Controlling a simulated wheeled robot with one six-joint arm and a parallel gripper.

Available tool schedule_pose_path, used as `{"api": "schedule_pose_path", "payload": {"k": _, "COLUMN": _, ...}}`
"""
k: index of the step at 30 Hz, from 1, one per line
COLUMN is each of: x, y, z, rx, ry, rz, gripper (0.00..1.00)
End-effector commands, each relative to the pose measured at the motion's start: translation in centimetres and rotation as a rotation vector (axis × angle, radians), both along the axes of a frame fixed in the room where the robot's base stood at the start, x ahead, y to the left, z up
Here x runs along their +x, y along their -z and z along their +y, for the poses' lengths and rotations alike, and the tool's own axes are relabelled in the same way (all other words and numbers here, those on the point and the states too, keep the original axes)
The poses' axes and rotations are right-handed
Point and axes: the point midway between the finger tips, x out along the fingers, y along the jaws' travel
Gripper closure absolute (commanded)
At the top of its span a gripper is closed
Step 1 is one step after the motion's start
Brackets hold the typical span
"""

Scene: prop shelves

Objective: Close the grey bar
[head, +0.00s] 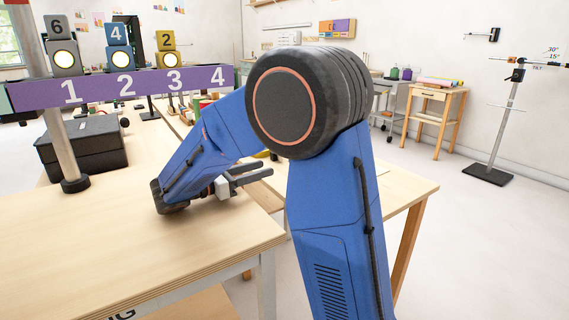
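No thing in the head view can be told for certain as the grey bar. A grey block marked 6 (61,45) with a lit round lamp stands at the left on the purple rail (145,88). A pale grey strip (185,291) runs under the front edge of the near table, partly cut off by the frame. My gripper (262,174), with grey fingers, is low over the right part of the wooden table, behind my arm. It is well away from the grey block. The gap between its fingers is unclear, and nothing is seen held.
The wooden tabletop (85,240) is clear at the front left. A dark case (83,148) and a metal post (65,135) stand at the left. Blue 4 (118,47) and yellow 2 (167,50) blocks stand on the rail. A stool (436,105) and a stand (503,125) are at the right.

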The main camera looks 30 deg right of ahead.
Motion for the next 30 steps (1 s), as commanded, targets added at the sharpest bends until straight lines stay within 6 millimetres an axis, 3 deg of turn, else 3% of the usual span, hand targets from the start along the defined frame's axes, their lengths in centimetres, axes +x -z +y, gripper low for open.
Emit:
{"api": "schedule_pose_path", "payload": {"k": 6, "x": 0.1, "y": 0.0, "z": -3.9, "rx": 0.0, "ry": 0.002, "rz": -0.001, "gripper": 0.61}}
{"api": "schedule_pose_path", "payload": {"k": 15, "x": 0.3, "y": 0.0, "z": -8.1, "rx": 0.001, "ry": 0.001, "rz": -0.001, "gripper": 0.61}}
{"api": "schedule_pose_path", "payload": {"k": 21, "x": 0.3, "y": 0.0, "z": -9.3, "rx": 0.0, "ry": 0.001, "rz": 0.0, "gripper": 0.61}}
{"api": "schedule_pose_path", "payload": {"k": 30, "x": 0.3, "y": 0.0, "z": -9.4, "rx": 0.0, "ry": -0.001, "rz": 0.0, "gripper": 0.61}}
